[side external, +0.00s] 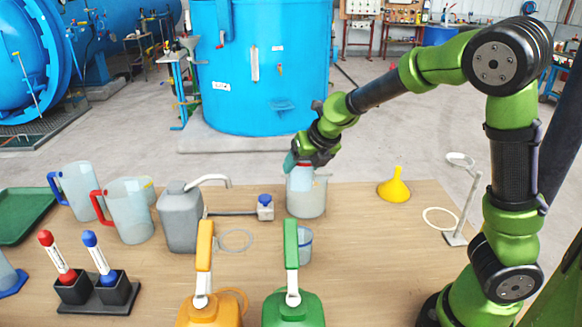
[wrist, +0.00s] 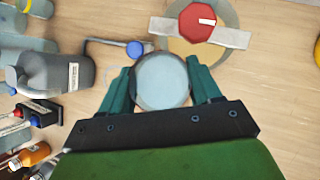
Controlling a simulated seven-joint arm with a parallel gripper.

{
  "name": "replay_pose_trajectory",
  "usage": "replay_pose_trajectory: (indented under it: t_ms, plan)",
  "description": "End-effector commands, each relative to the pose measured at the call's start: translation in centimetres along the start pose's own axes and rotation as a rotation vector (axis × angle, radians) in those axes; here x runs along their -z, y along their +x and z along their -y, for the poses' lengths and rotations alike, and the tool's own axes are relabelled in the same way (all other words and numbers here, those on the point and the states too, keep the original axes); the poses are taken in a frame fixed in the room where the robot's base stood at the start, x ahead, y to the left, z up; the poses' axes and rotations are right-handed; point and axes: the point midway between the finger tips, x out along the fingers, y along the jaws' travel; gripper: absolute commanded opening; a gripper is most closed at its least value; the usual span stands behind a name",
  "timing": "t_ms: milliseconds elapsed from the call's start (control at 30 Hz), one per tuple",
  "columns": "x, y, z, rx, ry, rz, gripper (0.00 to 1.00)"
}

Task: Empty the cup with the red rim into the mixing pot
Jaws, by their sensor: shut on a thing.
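My gripper (side external: 308,157) is above the back middle of the table, in front of the blue tank. In the wrist view its teal fingers (wrist: 162,78) are closed on both sides of a round clear cup (wrist: 162,90). The cup's rim looks dark grey there, and I cannot make out red on it or its contents. A pale round pot (side external: 307,205) stands on the table beneath the gripper. In the wrist view a round vessel (wrist: 190,51), seemingly this pot, has a grey bar and red octagonal piece across its top. The held cup is hard to separate from the pot in the side view.
A grey jerrycan (side external: 180,220) and clear jugs (side external: 130,213) stand to the left. A blue-capped item (side external: 265,208) is beside the pot. Another clear cup (side external: 304,245) stands behind the green can (side external: 293,308). A yellow funnel (side external: 395,187) is to the right, with bare table around it.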

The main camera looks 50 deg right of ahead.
Motion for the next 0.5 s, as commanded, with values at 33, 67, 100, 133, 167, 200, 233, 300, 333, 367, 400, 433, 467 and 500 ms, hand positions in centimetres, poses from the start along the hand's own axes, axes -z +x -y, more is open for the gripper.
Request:
replay_pose_trajectory:
  t_ms: [33,67,100,133,167,200,233,300,333,367,400,433,467,500]
  plan:
    - [-0.3,-0.2,0.0,-0.004,0.005,-0.004,0.23]
    - [-0.4,-0.2,0.0,-0.006,0.007,-0.008,0.23]
    - [-0.5,-0.4,0.1,-0.008,0.01,-0.013,0.23]
    - [-0.6,-0.5,0.1,-0.01,0.013,-0.017,0.23]
    - [-0.7,-0.5,0.1,-0.012,0.016,-0.021,0.23]
    - [-0.8,-0.6,0.1,-0.015,0.018,-0.027,0.23]
    - [-1.0,-0.7,0.1,-0.018,0.02,-0.03,0.23]
    - [-1.2,-0.9,0.1,-0.023,0.024,-0.039,0.23]
    - [-1.3,-1.0,0.1,-0.025,0.026,-0.043,0.23]
    - [-1.4,-1.1,0.2,-0.027,0.03,-0.049,0.23]
    - [-1.6,-1.2,0.2,-0.031,0.037,-0.059,0.23]
    - [-1.7,-1.3,0.3,-0.035,0.042,-0.067,0.23]
    - [-1.8,-1.3,0.3,-0.039,0.046,-0.076,0.23]
    - [-1.9,-1.4,0.3,-0.044,0.051,-0.085,0.23]
